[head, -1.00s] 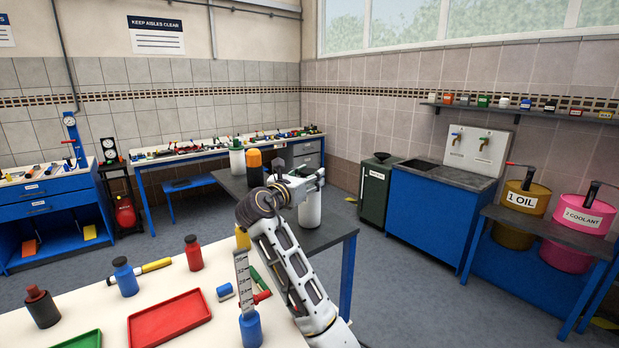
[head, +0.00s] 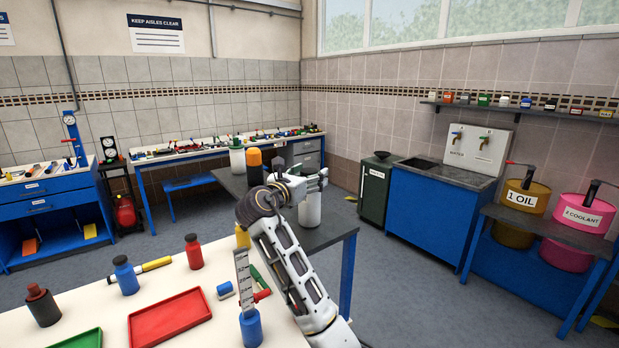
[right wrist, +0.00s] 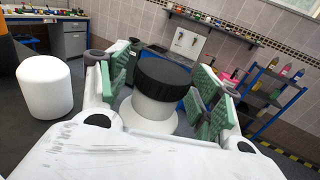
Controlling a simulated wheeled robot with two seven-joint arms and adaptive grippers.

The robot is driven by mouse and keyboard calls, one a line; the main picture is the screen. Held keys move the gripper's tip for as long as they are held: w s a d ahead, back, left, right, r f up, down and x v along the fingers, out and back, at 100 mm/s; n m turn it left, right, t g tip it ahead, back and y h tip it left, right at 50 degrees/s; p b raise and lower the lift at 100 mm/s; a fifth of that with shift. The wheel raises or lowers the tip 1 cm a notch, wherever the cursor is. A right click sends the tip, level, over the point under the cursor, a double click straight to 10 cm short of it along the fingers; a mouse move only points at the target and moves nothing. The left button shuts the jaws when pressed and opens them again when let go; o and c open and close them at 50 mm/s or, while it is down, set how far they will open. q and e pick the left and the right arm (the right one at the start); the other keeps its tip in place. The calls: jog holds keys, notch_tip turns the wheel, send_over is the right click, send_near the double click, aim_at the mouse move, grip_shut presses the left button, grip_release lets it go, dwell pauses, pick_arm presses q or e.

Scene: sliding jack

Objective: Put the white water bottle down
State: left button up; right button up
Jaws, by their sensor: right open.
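The white water bottle (head: 310,211) stands upright on the dark-topped table and shows below my right gripper (head: 306,183). In the right wrist view the bottle (right wrist: 150,108) has a black cap and sits between the spread green-padded fingers of my right gripper (right wrist: 156,92). Gaps show between the pads and the cap, so the gripper is open around the bottle's top. The bottle's lower part is hidden in the wrist view. My left gripper is out of view.
A white rounded object (right wrist: 45,87) is left of the gripper in the wrist view. A cream bench with a red tray (head: 170,318) is in front.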

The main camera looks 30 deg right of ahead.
jog(key=b+v, duration=0.2)
jog(key=v, duration=1)
